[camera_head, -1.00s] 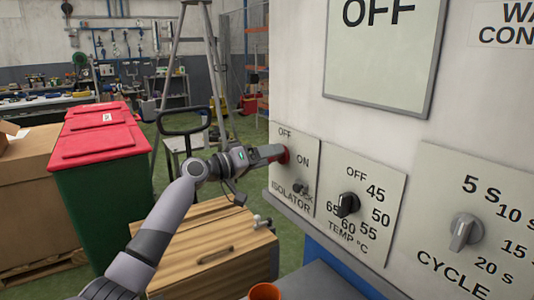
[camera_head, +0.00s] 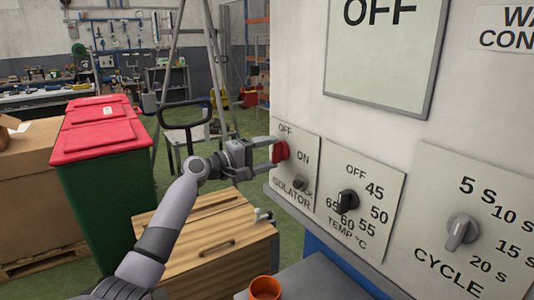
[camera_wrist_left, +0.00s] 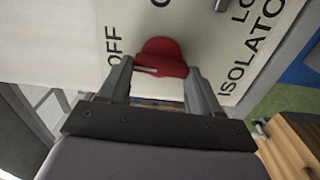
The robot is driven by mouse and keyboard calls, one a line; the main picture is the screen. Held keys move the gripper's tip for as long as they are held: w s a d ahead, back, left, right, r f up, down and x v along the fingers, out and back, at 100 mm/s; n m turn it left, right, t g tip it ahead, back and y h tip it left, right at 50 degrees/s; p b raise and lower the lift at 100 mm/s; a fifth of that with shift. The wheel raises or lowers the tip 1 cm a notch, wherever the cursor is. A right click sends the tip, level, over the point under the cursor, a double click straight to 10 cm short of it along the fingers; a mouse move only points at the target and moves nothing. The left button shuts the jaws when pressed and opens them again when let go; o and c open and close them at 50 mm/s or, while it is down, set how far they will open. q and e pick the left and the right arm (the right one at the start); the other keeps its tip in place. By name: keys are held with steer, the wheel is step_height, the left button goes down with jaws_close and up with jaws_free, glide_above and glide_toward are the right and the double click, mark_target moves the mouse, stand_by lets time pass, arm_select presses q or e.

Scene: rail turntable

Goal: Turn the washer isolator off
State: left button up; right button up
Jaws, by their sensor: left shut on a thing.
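The washer isolator is a pale panel (camera_head: 308,180) marked OFF, ON and LOCK, with a red rotary knob (camera_head: 280,152). In the left wrist view the red knob (camera_wrist_left: 163,57) sits between the fingertips, with the OFF label to its left. My left gripper (camera_head: 266,157) is shut on the knob, one finger above and one below it in the head view. The exact finger contact is hard to see. Which mark the knob points to is not clear. My right gripper is not in view.
A temperature dial (camera_head: 347,202) and a cycle dial (camera_head: 461,232) are to the right on the same machine. A red-lidded green bin (camera_head: 108,190) and an orange cup (camera_head: 265,288) are nearby.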

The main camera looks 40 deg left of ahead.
arm_select(q)
steer(key=shift+r+n, duration=0.1)
steer(key=shift+n, duration=0.3)
steer(key=o, duration=1.1)
steer(key=shift+c, duration=0.2)
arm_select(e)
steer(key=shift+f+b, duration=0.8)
arm_select(q)
steer(key=v, duration=0.7)
steer(key=shift+s, duration=0.1)
